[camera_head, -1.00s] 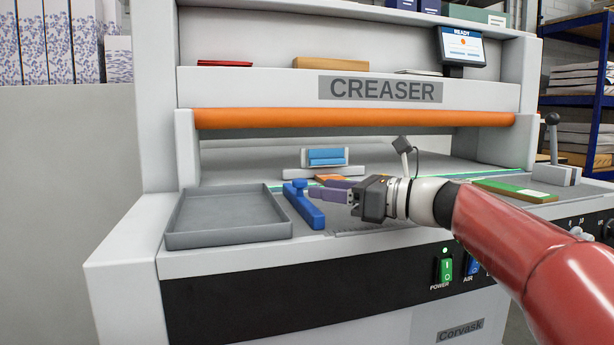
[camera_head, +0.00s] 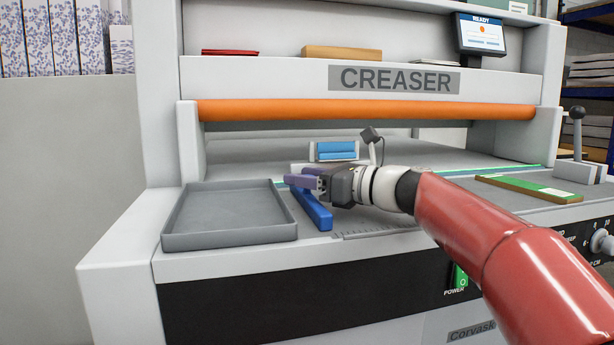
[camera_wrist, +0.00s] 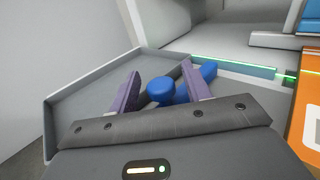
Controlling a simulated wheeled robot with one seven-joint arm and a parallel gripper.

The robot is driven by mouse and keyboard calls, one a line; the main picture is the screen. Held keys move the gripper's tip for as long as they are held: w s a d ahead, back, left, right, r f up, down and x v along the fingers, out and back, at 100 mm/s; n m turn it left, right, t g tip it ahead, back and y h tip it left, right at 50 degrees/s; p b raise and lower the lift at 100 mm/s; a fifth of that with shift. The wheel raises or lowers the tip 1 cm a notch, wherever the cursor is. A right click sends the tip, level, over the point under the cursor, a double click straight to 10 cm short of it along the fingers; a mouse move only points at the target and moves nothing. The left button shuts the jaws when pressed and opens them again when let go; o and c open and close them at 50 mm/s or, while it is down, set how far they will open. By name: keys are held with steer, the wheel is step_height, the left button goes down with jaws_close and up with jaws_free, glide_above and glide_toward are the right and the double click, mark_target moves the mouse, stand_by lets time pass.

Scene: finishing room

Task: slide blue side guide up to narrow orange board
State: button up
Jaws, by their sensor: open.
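The blue side guide (camera_head: 312,209) lies on the creaser's table just right of the grey tray. Its round blue knob (camera_wrist: 161,91) shows in the wrist view between the two purple fingers. My gripper (camera_head: 302,182) is open above the far part of the guide, with the fingers on either side of the knob. I cannot tell whether they touch it. The orange board (camera_wrist: 304,112) shows at the right edge of the wrist view, apart from the guide. In the head view my gripper hides the board and the knob.
The empty grey tray (camera_head: 228,240) stands left of the guide. A green-topped board (camera_head: 530,188) lies at the right. An orange roller (camera_head: 365,110) spans the machine above the table. A ruler scale (camera_head: 375,233) runs along the front edge.

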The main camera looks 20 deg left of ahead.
steer(key=shift+c, duration=0.5)
jaws_close()
steer(key=w+d+p, duration=0.1)
steer(key=d, duration=0.1)
steer(key=w+d+p, duration=0.1)
steer(key=w+d, duration=0.1)
steer(key=w+d+p, duration=0.1)
steer(key=d, duration=0.2)
steer(key=shift+w+r+p, duration=0.2)
steer(key=shift+r+p, duration=0.05)
steer(key=shift+p, duration=0.15)
steer(key=shift+w+d+f, duration=0.15)
steer(key=shift+w+d, duration=0.05)
steer(key=shift+d, duration=0.2)
steer(key=shift+a, duration=0.1)
steer(key=shift+o, duration=0.5)
jaws_free()
